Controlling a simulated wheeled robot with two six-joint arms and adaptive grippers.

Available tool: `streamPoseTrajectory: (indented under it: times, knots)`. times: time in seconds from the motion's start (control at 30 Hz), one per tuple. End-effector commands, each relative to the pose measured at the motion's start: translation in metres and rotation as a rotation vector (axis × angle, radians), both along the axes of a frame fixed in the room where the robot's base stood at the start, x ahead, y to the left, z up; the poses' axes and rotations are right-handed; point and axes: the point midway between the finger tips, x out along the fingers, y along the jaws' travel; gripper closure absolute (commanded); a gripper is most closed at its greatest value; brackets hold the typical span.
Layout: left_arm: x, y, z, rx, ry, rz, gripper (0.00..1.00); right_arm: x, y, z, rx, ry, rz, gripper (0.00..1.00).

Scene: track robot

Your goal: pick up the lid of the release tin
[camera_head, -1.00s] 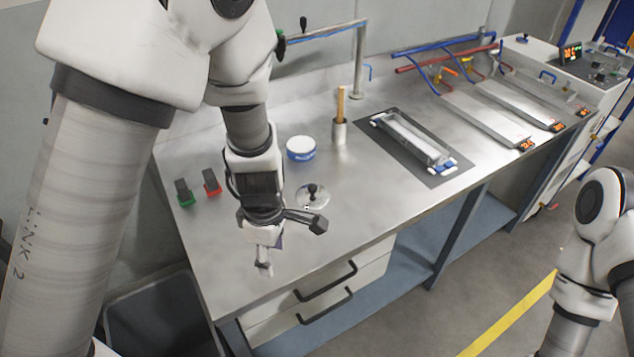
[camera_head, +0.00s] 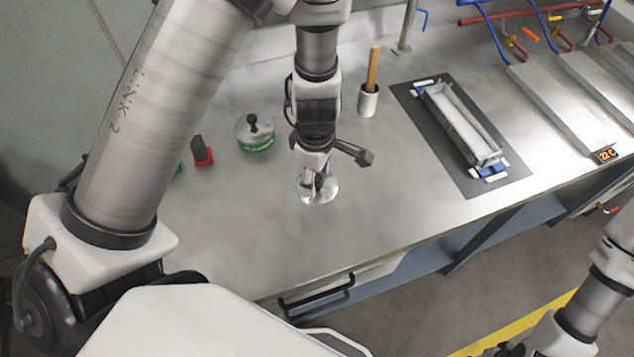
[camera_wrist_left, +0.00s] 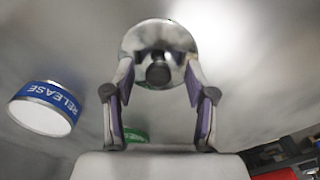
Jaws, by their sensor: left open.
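The lid (camera_head: 333,189) is a shiny round disc with a black knob, lying flat on the steel bench. In the left wrist view the lid (camera_wrist_left: 137,40) lies ahead, its black knob showing between the fingertips. My left gripper (camera_wrist_left: 158,70) is open, with its fingers apart on either side of the knob; I cannot tell its exact height above the lid. In the head view my left gripper (camera_head: 314,186) covers part of the lid. The release tin (camera_wrist_left: 46,108), white with a blue RELEASE band, stands uncovered at the left of the wrist view. My arm hides it in the head view.
A green-banded tin (camera_head: 256,146) with a knobbed lid stands left of my gripper. A cup (camera_head: 368,102) with a wooden handle and a mould (camera_head: 462,125) on a dark mat (camera_head: 420,118) stand right. The front bench is clear.

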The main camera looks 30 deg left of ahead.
Motion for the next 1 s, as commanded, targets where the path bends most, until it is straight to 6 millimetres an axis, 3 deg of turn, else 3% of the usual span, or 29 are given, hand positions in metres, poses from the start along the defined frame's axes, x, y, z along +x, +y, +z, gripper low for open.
streamPoseTrajectory:
  times: [0.07,0.27,0.4,0.43,0.83,1.0]
  knots:
    - [0.000,0.000,-0.010,0.000,0.001,0.000,0.44,0.000,0.000,-0.006,0.000,0.000,0.000,0.60]
    - [0.000,0.000,-0.009,0.001,0.000,0.000,0.44,0.000,0.000,-0.004,0.000,0.000,0.000,0.60]
    - [0.000,0.000,-0.009,0.001,0.000,-0.001,0.94,0.000,0.000,-0.004,0.000,0.000,0.000,0.60]
    - [0.000,0.000,-0.009,0.001,0.000,-0.001,1.00,0.000,0.000,-0.004,0.000,0.000,0.000,0.60]
    - [0.000,0.000,-0.008,0.001,0.000,-0.001,1.00,0.000,0.000,-0.004,0.000,-0.001,0.000,0.60]
    - [0.000,0.001,0.000,0.001,0.000,-0.002,1.00,0.000,0.000,0.005,0.000,0.000,0.000,0.60]
